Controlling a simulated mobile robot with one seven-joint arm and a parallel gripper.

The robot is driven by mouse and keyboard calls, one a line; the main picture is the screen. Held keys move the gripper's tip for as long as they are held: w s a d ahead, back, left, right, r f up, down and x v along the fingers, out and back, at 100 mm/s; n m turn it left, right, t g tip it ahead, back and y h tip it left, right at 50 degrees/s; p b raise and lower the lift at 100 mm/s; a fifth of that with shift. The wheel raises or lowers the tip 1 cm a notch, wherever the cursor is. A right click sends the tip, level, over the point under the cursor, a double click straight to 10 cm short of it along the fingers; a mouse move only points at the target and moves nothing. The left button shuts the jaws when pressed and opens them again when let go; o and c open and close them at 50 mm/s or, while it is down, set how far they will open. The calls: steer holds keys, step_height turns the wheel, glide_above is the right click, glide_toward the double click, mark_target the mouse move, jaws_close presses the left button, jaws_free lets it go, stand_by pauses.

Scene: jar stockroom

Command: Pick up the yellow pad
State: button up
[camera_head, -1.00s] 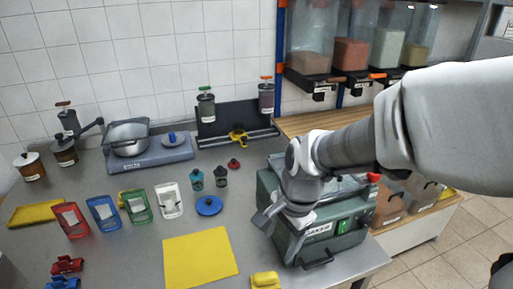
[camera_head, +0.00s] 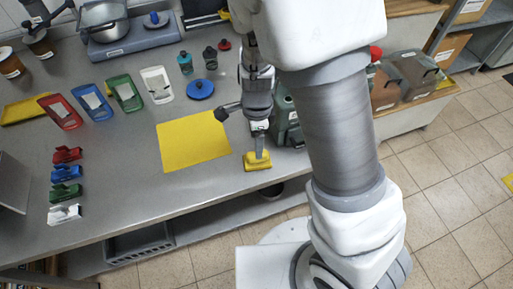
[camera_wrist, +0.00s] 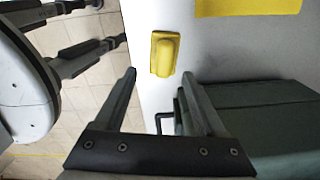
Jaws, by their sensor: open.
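The small yellow pad (camera_head: 257,162), a block with a raised rounded top, lies near the table's front edge. In the wrist view the pad (camera_wrist: 163,58) is beyond the fingertips, roughly in line with the gap between them. My gripper (camera_head: 239,134) is open and empty above the table beside the pad; one finger overlaps the pad in the head view. Both fingers of my gripper (camera_wrist: 158,76) show apart in the wrist view. Contact with the pad is not visible. A larger flat yellow sheet (camera_head: 193,140) lies to the pad's left.
A green machine (camera_wrist: 255,112) stands close to my gripper on the right. The table's front edge (camera_head: 170,212) is close to the pad. Bare tabletop (camera_head: 120,165) lies left of the sheet.

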steer(key=f, duration=0.2)
steer(key=f+b, duration=0.1)
steer(key=f, duration=0.2)
steer(key=w+f, duration=0.1)
steer(key=f, duration=0.2)
steer(key=shift+d+f+b, duration=0.1)
steer(key=shift+d+b, duration=0.05)
steer(key=shift+b, duration=0.25)
jaws_close()
